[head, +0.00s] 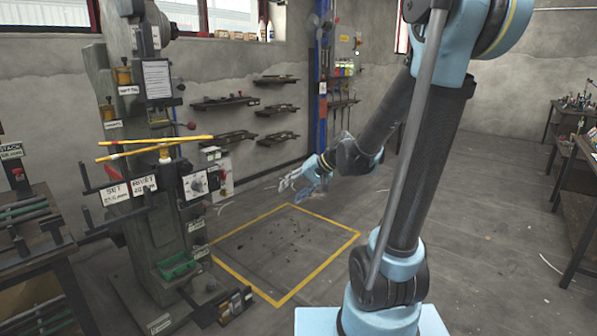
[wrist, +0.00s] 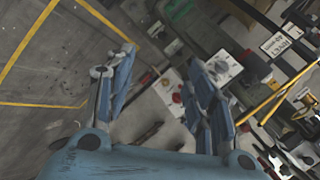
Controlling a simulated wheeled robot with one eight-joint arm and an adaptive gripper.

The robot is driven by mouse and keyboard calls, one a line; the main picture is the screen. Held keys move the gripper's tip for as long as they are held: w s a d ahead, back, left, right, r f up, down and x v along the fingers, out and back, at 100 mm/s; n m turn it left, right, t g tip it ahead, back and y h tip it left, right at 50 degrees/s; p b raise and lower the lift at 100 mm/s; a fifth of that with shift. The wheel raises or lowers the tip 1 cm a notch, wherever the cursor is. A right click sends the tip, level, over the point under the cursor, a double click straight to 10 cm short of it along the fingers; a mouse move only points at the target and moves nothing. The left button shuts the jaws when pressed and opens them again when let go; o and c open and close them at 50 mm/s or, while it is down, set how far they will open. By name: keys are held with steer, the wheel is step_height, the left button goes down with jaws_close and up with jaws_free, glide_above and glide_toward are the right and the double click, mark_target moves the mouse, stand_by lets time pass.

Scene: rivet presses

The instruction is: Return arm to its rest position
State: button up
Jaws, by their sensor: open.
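My arm rises at the right of the head view and bends down toward the middle. My gripper (head: 302,186) is at its end, in the air near the far side of the yellow-framed floor area. In the wrist view my gripper (wrist: 160,80) shows its two fingers spread wide apart, with nothing between them. The gripper is to the right of the rivet press and apart from it. No object is held.
The grey-green rivet press (head: 152,220) stands at the left, with yellow bars (head: 160,143) jutting out. Racks (head: 268,109) hang on the back wall. A workbench (head: 40,238) is at the left, and tables (head: 577,143) are at the right.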

steer(key=s+d+f+h, duration=0.3)
steer(key=s+d+h, duration=0.1)
steer(key=s+d, duration=0.6)
steer(key=s+d+f+g+h, duration=0.1)
steer(key=s+d+f+h, duration=0.3)
steer(key=s+d, duration=0.6)
steer(key=shift+s+d+g, duration=0.3)
steer(key=shift+s+d, duration=0.05)
steer(key=shift+s, duration=0.65)
steer(key=shift+w+f, duration=0.2)
steer(key=shift+w, duration=0.3)
